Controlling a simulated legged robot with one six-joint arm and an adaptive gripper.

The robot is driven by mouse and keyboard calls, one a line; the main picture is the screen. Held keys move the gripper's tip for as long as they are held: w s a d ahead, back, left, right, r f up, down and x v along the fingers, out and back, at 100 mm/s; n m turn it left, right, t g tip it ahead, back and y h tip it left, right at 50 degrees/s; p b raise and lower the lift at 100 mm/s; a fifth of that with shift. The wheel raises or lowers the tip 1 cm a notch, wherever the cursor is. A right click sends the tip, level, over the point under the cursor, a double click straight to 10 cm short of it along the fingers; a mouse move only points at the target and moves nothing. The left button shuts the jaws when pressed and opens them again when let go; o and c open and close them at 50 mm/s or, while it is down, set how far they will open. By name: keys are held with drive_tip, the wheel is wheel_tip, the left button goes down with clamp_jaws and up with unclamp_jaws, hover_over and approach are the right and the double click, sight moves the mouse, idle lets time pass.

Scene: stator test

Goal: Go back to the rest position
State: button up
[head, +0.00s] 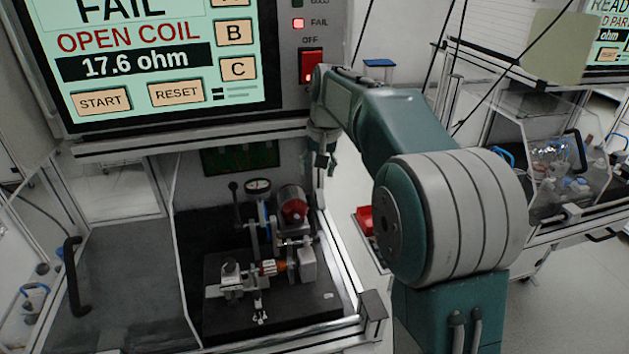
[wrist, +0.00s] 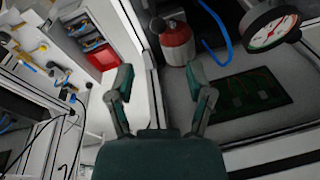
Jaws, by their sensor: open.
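My gripper (wrist: 161,103) shows in the wrist view with its two fingers spread apart and nothing between them. In the head view the gripper (head: 325,160) hangs small at the end of my arm, at the right edge of the test station opening, below the red switch. The test screen (head: 150,50) reads FAIL, OPEN COIL, 17.6 ohm.
A lit red FAIL lamp (head: 298,23) sits above the red switch (head: 311,65). The station's frame post stands close to my gripper. A second station (head: 560,170) is at the right. A red bin (head: 365,220) is beyond the post. A green board (wrist: 240,95) lies beyond the fingers.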

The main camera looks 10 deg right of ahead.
drive_tip(key=shift+r, duration=0.1)
drive_tip(key=s+r+n+t, duration=0.1)
drive_tip(key=s+r+t, duration=0.15)
drive_tip(key=s, duration=1.35)
drive_tip(key=s+f+n, duration=0.1)
drive_tip(key=s+f, duration=0.2)
drive_tip(key=s, duration=0.4)
drive_tip(key=s+f+t+h, duration=0.1)
drive_tip(key=s+f, duration=0.1)
drive_tip(key=s, duration=0.6)
drive_tip(key=shift+s+a+f+n, duration=0.2)
drive_tip(key=shift+a+f+n, duration=0.2)
drive_tip(key=shift+a, duration=0.05)
drive_tip(key=shift+t, duration=0.25)
